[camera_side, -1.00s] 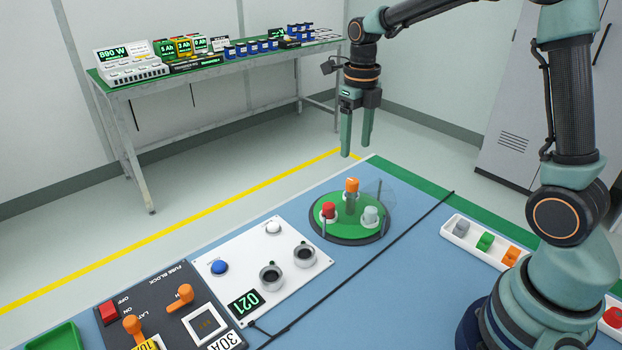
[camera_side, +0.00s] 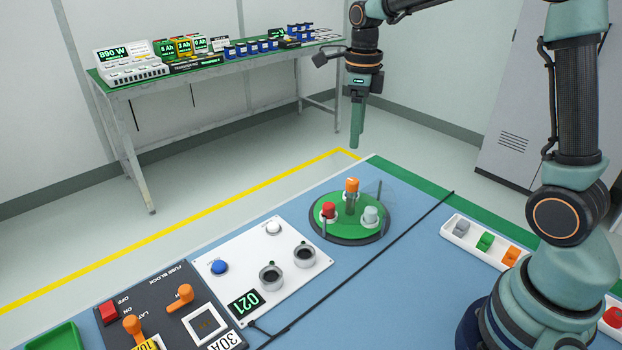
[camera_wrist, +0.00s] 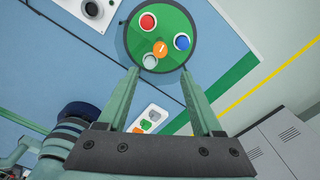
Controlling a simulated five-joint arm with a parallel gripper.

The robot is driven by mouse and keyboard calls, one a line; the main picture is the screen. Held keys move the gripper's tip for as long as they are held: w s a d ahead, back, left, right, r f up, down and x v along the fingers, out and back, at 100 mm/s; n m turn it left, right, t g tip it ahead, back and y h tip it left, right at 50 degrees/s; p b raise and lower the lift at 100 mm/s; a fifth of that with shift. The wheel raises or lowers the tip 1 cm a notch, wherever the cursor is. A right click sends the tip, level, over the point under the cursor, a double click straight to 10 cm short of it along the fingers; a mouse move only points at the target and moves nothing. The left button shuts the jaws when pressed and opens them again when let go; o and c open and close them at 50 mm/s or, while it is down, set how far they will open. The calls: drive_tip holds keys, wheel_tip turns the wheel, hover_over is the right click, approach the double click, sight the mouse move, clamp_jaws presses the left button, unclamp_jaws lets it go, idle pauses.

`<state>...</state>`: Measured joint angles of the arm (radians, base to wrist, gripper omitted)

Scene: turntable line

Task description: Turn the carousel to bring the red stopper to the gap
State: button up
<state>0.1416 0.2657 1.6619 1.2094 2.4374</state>
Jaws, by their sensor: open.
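The green carousel (camera_side: 347,232) sits on the blue table on a dark round base, and it fills the top of the wrist view (camera_wrist: 165,25). The red stopper (camera_side: 328,209) is on its left side; in the wrist view it is at the upper left (camera_wrist: 148,21). A grey stopper (camera_side: 370,213) is at the right, and a blue stopper (camera_wrist: 182,41) shows only in the wrist view. An orange-topped post (camera_side: 352,184) rises near the middle. My gripper (camera_side: 357,145) is open and empty, above and behind the carousel. A clear guard stands at the carousel's right; I cannot tell where its gap is.
A white panel (camera_side: 235,282) with buttons and two cups lies left of the carousel. A black cable (camera_side: 400,232) crosses the table to the right. Beyond it is a white tray (camera_side: 457,237) with grey, green and orange pieces. Thin posts stand at the carousel's rim.

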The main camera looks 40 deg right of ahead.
sight(353, 180)
wheel_tip(353, 180, down, 12)
drive_tip(key=n, duration=0.8)
drive_tip(key=shift+f, duration=0.1)
clamp_jaws()
idle(1.5)
